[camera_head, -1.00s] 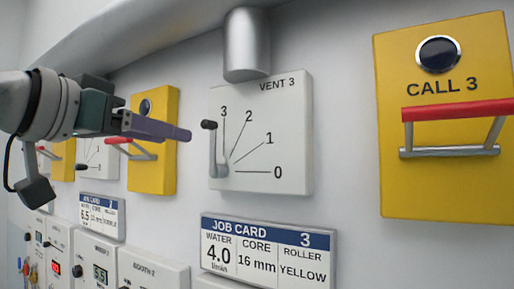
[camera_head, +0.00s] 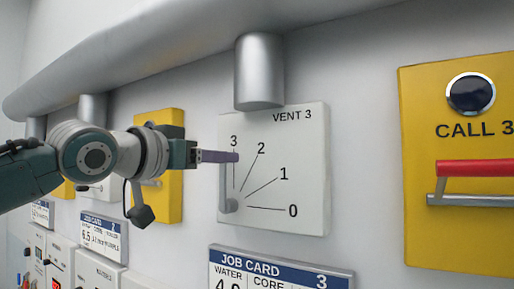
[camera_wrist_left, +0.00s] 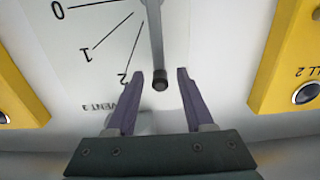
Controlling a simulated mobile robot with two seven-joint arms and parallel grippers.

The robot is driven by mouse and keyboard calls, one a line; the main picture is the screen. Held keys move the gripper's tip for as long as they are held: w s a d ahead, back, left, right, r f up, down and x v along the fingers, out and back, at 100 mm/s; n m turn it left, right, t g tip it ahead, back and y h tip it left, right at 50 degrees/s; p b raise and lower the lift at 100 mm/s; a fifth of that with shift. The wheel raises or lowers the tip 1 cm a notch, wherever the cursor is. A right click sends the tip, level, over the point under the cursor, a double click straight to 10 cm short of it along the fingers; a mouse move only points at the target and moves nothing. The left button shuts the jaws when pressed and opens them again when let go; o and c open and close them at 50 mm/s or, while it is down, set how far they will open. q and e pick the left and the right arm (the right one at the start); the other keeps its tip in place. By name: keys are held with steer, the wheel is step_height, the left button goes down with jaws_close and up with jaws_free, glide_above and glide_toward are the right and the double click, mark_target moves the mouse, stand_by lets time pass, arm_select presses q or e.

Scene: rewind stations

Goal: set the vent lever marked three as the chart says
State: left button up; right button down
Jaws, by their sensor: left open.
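The white VENT 3 panel (camera_head: 295,150) has a dial marked 0, 1, 2 and 3. Its grey lever (camera_head: 223,188) stands upright from the pivot, along the 3 mark. In the left wrist view the lever (camera_wrist_left: 155,40) ends in a dark knob (camera_wrist_left: 160,85). My left gripper (camera_head: 237,157) is at the lever's top and covers the knob in the head view. In the left wrist view my left gripper (camera_wrist_left: 172,74) is open, its purple fingers on either side of the knob; whether either touches is unclear. My right gripper is not in view.
Job card 3 (camera_head: 280,265) sits below the panel, its lower part cut off. The yellow CALL 3 panel (camera_head: 420,190) with a red-topped handle is at right. Another yellow panel (camera_head: 170,205) is behind my left arm. A metal pipe (camera_head: 258,75) hangs just above the vent panel.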

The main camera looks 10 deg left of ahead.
arm_select(q)
steer(key=shift+w, duration=0.1)
steer(key=shift+c, duration=0.3)
jaws_close()
stand_by(1.1)
